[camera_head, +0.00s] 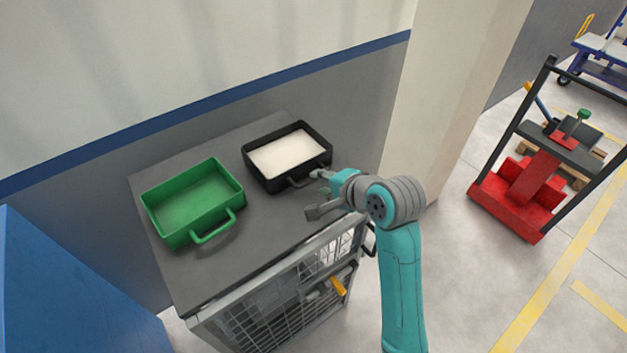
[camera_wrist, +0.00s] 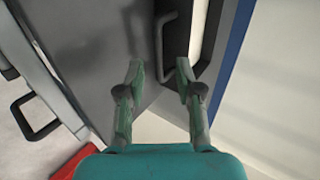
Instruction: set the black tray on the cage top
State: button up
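The black tray (camera_head: 263,176), with a white filling, sits upright on the grey cage top (camera_head: 240,262) near its back right. Its handle (camera_head: 298,181) faces the front right; the handle also shows in the wrist view (camera_wrist: 161,46). My gripper (camera_head: 316,193) is just to the right of the handle, beside the cage's right edge. In the wrist view my gripper (camera_wrist: 159,64) is open and empty, with the handle ahead of the gap between its fingers. No contact with the handle is visible.
A green tray (camera_head: 192,205) with a handle sits on the left of the cage top. A wall (camera_head: 130,160) stands behind, a pillar (camera_head: 440,90) behind right. A blue box (camera_head: 70,290) is at left. A red and black truck (camera_head: 530,175) stands at right.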

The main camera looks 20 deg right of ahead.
jog(key=v, duration=0.6)
jog(key=shift+f, duration=0.2)
jog(key=s+f+n+t+h, duration=0.25)
jog(key=s+f+n, duration=0.25)
jog(key=s+f, duration=0.95)
jog(key=s+r+n+t, duration=0.2)
jog(key=s+n, duration=0.7)
jog(key=s, duration=1.4)
jog(key=shift+s+a+r+h, duration=0.2)
jog(key=shift+s+r+h, duration=0.1)
jog(key=shift+r+h, duration=0.2)
